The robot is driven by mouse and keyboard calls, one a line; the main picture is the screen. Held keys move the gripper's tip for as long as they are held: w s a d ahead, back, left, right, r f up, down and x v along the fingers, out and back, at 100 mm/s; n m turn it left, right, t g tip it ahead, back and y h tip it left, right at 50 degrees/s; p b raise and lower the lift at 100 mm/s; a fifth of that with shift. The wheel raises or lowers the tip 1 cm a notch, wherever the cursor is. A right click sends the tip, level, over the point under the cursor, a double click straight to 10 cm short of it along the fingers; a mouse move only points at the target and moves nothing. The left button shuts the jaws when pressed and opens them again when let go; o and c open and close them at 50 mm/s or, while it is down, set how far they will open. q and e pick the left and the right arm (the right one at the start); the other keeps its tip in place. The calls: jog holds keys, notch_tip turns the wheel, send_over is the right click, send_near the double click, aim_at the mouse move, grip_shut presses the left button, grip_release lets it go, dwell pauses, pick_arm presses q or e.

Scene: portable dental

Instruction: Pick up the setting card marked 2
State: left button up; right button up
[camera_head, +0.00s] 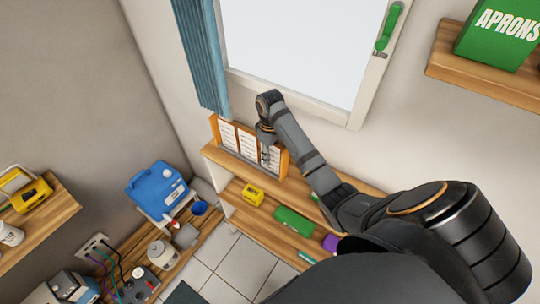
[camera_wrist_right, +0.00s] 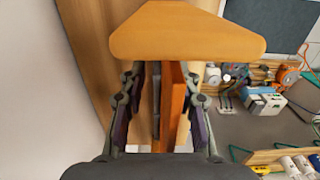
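A wooden card holder (camera_head: 284,162) with several white printed cards (camera_head: 247,143) stands on the shelf below the window. The numbers on the cards are too small to read, so I cannot tell which is marked 2. My right gripper (camera_head: 267,147) is at the holder's right part, in front of or over the right card (camera_head: 271,158). In the right wrist view my gripper (camera_wrist_right: 160,105) is open, with its fingers apart on both sides of an orange upright panel (camera_wrist_right: 174,100) and a thin grey strip. No touch on either finger is clear. My left gripper is not in view.
The wooden shelf (camera_head: 222,158) also holds a yellow box (camera_head: 253,194) and a green box (camera_head: 294,220) lower down. The window frame (camera_head: 290,95) and blue curtain (camera_head: 203,60) are close behind. In the wrist view a wooden block-like piece (camera_wrist_right: 185,32) spans the top.

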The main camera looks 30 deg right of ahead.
jog(key=shift+s+a+r, duration=0.2)
jog(key=shift+s+r, duration=0.2)
jog(key=shift+s, duration=0.2)
jog(key=c, duration=0.5)
jog(key=shift+s+a+r, duration=0.1)
grip_shut()
jog(key=shift+w, duration=0.2)
